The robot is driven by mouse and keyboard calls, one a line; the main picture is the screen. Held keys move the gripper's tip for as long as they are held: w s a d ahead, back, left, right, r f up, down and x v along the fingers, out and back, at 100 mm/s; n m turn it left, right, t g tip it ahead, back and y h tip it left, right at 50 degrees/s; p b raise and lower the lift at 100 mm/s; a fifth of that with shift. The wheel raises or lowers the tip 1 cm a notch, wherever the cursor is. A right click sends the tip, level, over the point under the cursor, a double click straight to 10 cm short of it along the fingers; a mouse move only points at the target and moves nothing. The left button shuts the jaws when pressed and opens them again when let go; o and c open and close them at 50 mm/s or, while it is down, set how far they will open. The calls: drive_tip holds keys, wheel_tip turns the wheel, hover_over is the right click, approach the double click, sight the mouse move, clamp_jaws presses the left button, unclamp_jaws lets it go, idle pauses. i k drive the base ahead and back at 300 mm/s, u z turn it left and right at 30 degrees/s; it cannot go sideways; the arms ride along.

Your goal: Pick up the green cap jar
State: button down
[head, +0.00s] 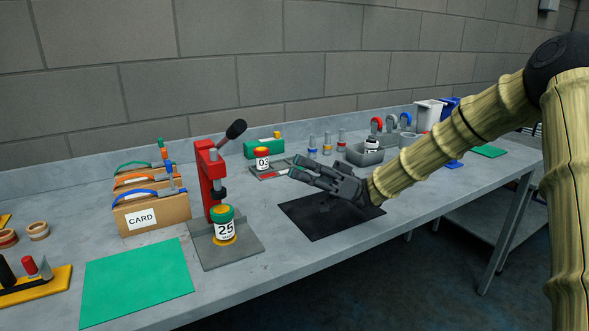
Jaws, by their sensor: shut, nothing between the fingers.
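The green cap jar (224,229) stands upright on the grey base plate of a red press. My gripper (297,168) is to the right of the jar and farther back, above the table near a black mat. Its fingers point left, are shut and hold nothing. The gripper is clearly apart from the jar. A second jar (262,158) with a red-orange cap stands farther back, left of my fingertips.
The red press (211,172) with its black-knobbed lever rises right behind the jar. A CARD box (150,217) stands left of it. A bare green mat (137,282) lies front left, and the black mat (318,222) lies under my gripper. A grey bin (365,156) stands behind my arm.

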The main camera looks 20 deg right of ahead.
sight(225, 233)
drive_tip(key=k, duration=1)
